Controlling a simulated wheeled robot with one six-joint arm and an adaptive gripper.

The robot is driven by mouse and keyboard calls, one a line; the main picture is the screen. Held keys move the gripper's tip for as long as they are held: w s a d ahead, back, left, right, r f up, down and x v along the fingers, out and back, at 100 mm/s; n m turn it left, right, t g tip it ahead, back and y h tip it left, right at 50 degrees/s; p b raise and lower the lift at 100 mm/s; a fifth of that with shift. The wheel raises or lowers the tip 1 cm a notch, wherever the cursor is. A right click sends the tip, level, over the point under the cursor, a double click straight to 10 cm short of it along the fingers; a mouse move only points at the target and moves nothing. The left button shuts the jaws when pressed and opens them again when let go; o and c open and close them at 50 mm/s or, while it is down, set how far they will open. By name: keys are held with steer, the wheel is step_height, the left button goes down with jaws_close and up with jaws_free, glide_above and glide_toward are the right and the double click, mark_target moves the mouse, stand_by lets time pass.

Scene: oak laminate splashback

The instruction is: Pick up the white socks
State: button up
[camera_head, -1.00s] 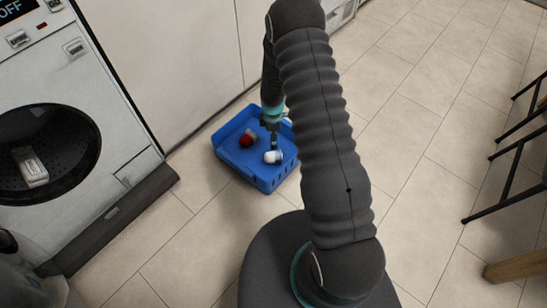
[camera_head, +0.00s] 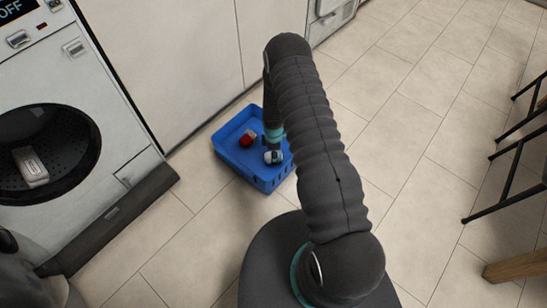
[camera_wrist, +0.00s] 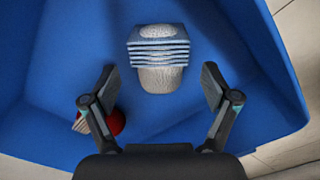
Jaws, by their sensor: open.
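The white socks (camera_head: 273,158) lie as a rolled bundle in the blue basket (camera_head: 262,180) on the floor. My gripper (camera_wrist: 158,72) is open, with one finger on each side of the socks' lower part and a gap to each. In the head view my gripper is right over the socks and hides part of them. Whether the fingers are down at the socks' height is hard to tell.
A red and white bundle (camera_head: 247,138) lies in the basket left of the socks; it also shows beside the left finger in the wrist view (camera_wrist: 115,122). The basket walls surround both. A washer (camera_head: 60,190) and white cabinets (camera_head: 165,60) stand close behind and left.

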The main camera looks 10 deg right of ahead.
steer(key=shift+f, duration=1.1)
steer(key=c, duration=1.4)
